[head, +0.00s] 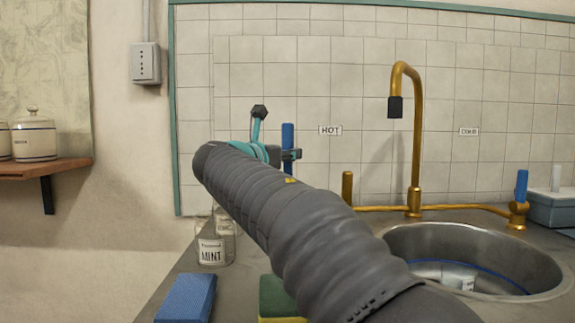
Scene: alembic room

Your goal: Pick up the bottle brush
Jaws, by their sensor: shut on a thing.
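My gripper (292,155) is above the back of the counter, mostly hidden behind my own dark ribbed arm. Its dark jaws are shut on a slim blue upright thing, which I take to be the bottle brush (288,134). The blue part shows above the jaws and a short piece shows below them. Its lower end is hidden or too small to make out. A teal stem with a dark knob rises just left of it; I cannot tell whether it belongs to my arm.
A brass tap (415,150) stands behind a round metal sink (385,240) at right. A jar labelled MINT (211,251), a blue block (186,298) and a green-yellow sponge (278,296) are on the counter. A grey-blue box (548,208) is at far right. A shelf (50,168) holds canisters.

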